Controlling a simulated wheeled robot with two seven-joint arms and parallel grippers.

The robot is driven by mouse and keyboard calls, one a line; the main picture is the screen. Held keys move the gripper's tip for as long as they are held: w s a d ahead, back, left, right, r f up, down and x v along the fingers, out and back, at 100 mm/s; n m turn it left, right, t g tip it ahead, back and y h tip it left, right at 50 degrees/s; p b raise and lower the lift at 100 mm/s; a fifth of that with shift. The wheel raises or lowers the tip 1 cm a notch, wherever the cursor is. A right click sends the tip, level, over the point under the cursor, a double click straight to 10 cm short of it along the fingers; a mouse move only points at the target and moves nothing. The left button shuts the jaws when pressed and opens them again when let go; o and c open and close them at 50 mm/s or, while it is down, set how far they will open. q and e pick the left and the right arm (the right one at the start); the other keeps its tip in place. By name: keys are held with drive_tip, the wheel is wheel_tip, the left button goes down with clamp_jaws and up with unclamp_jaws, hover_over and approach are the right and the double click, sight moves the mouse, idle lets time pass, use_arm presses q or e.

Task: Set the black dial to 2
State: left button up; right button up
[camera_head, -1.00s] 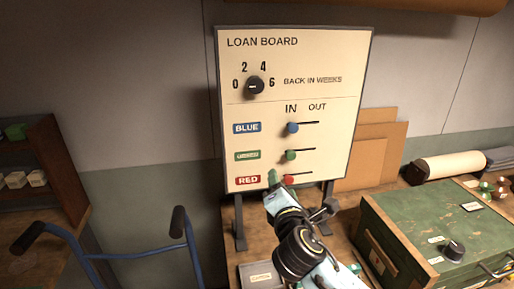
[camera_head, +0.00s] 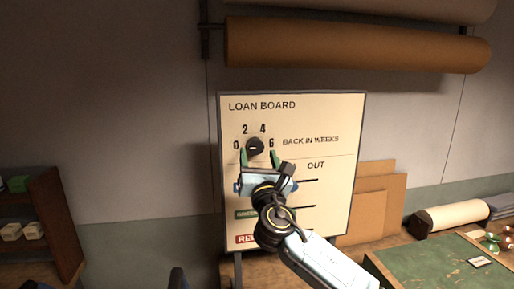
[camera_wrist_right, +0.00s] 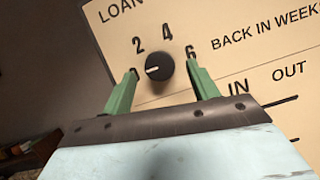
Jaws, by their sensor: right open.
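The black dial (camera_head: 255,146) is a round knob on the upper left of the cream loan board (camera_head: 340,120), with 0, 2, 4 and 6 printed around it. It also shows in the right wrist view (camera_wrist_right: 159,68), where its white mark points left, toward the 0. My right gripper (camera_head: 260,158) is open, its green fingers to either side of the dial and just below it in the head view. In the right wrist view the fingertips (camera_wrist_right: 161,75) flank the dial with visible gaps and partly cover the 0. My left gripper is not in view.
Below the dial, my right gripper and arm hide much of the IN slider column and the BLUE label. A green-topped chest (camera_head: 435,264) stands at the lower right. Brown rolls (camera_head: 350,44) hang above the board. A dark shelf (camera_head: 50,215) is at the left.

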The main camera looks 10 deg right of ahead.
sight(257, 149)
drive_tip(key=shift+x, duration=1.6)
drive_tip(key=shift+c, duration=0.2)
drive_tip(key=c, duration=0.9)
drive_tip(key=shift+c, duration=0.2)
